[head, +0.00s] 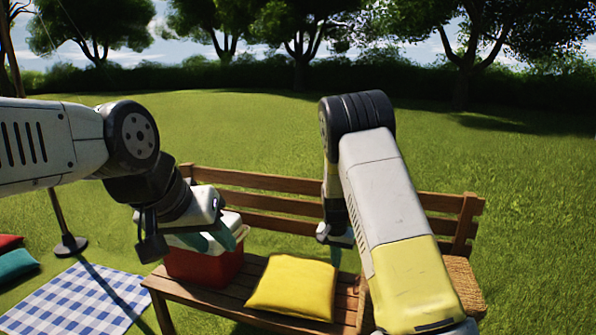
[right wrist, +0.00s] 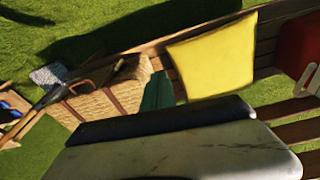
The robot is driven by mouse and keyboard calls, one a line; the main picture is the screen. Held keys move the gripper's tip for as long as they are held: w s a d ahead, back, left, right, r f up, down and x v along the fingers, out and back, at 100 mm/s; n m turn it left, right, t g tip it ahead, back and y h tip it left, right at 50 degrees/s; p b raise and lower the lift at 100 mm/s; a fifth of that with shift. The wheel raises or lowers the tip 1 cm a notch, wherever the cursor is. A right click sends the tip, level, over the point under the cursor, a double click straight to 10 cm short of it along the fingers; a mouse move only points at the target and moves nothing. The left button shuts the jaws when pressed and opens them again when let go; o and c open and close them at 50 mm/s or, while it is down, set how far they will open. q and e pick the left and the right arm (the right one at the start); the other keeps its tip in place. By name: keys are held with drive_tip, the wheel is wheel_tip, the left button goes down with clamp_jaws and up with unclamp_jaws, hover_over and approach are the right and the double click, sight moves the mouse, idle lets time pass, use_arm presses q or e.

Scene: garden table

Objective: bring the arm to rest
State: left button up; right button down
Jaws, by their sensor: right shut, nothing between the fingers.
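My right arm reaches in from the lower right of the head view and bends down at its dark elbow. My right gripper (head: 336,256) hangs over the bench, just right of the yellow cushion (head: 292,287), mostly hidden by its own arm. Its teal fingers (right wrist: 158,92) show together in the right wrist view, shut and empty. My left arm comes in from the left. My left gripper (head: 208,239) points down over the red cooler (head: 205,266) with its teal fingers apart. Whether they touch the cooler's pale lid cannot be told.
The wooden bench (head: 250,181) carries the cooler, the cushion and a wicker basket (head: 463,283) at the right, partly behind my right arm. A checked blanket (head: 78,298) lies on the grass at left, near a pole base (head: 70,246). Open lawn lies behind the bench.

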drive_tip(key=s+r+n+t+y, duration=0.1)
drive_tip(key=s+r+y, duration=0.1)
drive_tip(key=s+r, duration=0.65)
drive_tip(key=s+r+n+t+y, duration=0.1)
drive_tip(key=s+r, duration=0.3)
drive_tip(key=r, duration=1)
drive_tip(key=s+d+r+n+t, duration=0.1)
drive_tip(key=s+r, duration=0.2)
drive_tip(key=s, duration=0.7)
drive_tip(key=s+d+r+n+t, duration=0.1)
drive_tip(key=s+r, duration=0.3)
drive_tip(key=s, duration=0.6)
drive_tip(key=shift+r+n+t, duration=0.3)
drive_tip(key=shift+n, duration=0.2)
